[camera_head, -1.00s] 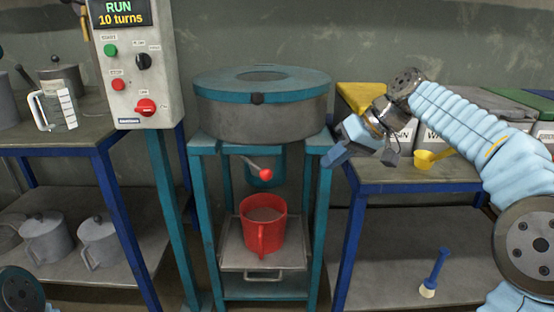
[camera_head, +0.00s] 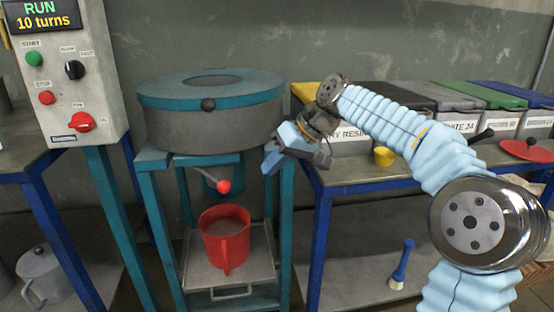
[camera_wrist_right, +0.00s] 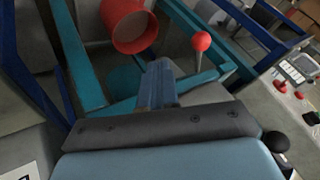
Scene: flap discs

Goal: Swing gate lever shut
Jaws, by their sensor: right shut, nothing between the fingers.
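The gate lever (camera_head: 206,178) is a grey rod with a red ball knob (camera_head: 224,186), sticking out below the round mixer drum (camera_head: 210,125) toward the front right. The knob also shows in the right wrist view (camera_wrist_right: 201,41). A red jug (camera_head: 226,235) stands under the outlet on a metal shelf, with grey material inside. My right gripper (camera_head: 268,167) is right of the drum, beside the teal frame's right leg, apart from the knob. In the right wrist view its blue fingers (camera_wrist_right: 158,84) are together and empty. My left gripper is not in view.
A control box (camera_head: 65,75) reading "RUN 10 turns" stands at the left. The teal frame (camera_head: 155,215) surrounds the jug. Labelled bins (camera_head: 455,98) and a yellow scoop (camera_head: 383,156) are on the right bench. A blue-handled brush (camera_head: 402,265) is on the lower shelf.

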